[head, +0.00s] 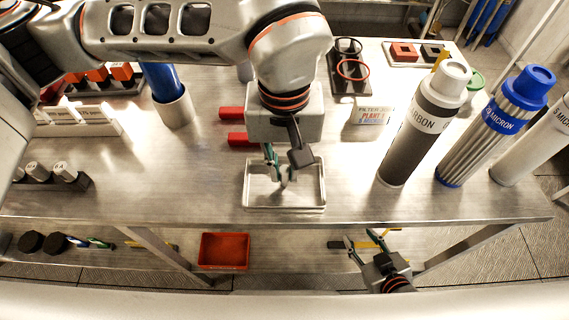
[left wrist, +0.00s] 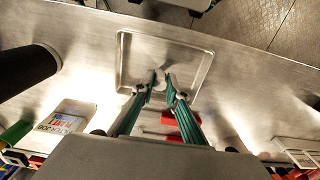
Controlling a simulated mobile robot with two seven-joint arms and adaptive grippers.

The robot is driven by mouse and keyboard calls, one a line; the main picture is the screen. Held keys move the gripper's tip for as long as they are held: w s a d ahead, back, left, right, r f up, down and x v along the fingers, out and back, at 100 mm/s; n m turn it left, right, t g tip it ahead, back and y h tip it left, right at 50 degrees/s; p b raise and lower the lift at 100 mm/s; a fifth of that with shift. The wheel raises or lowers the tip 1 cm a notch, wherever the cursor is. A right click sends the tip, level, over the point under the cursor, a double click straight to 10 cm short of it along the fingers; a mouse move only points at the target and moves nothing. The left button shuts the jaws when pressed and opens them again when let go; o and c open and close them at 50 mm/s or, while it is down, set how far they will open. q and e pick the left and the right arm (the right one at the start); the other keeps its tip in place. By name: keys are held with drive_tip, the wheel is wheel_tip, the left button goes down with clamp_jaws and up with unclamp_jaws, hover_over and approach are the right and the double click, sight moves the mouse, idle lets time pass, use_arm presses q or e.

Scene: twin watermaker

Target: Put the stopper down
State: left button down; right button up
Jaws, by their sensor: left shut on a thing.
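My left gripper (head: 279,184) points down over a shallow metal tray (head: 285,209) on the steel bench. In the left wrist view my left gripper (left wrist: 165,88) has its green fingers close together, shut on a small pale grey piece, seemingly the stopper (left wrist: 159,74). It is over the inside of the tray (left wrist: 205,62); whether it touches the tray floor I cannot tell. The fingers hide most of the stopper in the head view. My right gripper (head: 366,240) is open and empty, low in front of the bench's front edge.
A dark carbon filter (head: 408,145) and a blue-capped filter (head: 490,135) stand right of the tray. Red-handled items (head: 232,139) lie behind it, and a labelled box (head: 371,116) stands back right. A red bin (head: 224,251) sits on the lower shelf.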

sight(285, 169)
use_arm(q)
drive_tip(key=shift+f, duration=0.15)
drive_tip(key=c, duration=2)
unclamp_jaws()
use_arm(e)
drive_tip(key=shift+s+f, duration=0.2)
drive_tip(key=shift+s, duration=0.2)
use_arm(q)
drive_tip(key=shift+r, duration=0.4)
drive_tip(key=shift+r+p, duration=0.35)
drive_tip(key=shift+r, duration=5.5)
use_arm(e)
drive_tip(key=shift+a+r, duration=0.1)
drive_tip(key=shift+r, duration=0.15)
drive_tip(key=shift+w+r, duration=0.25)
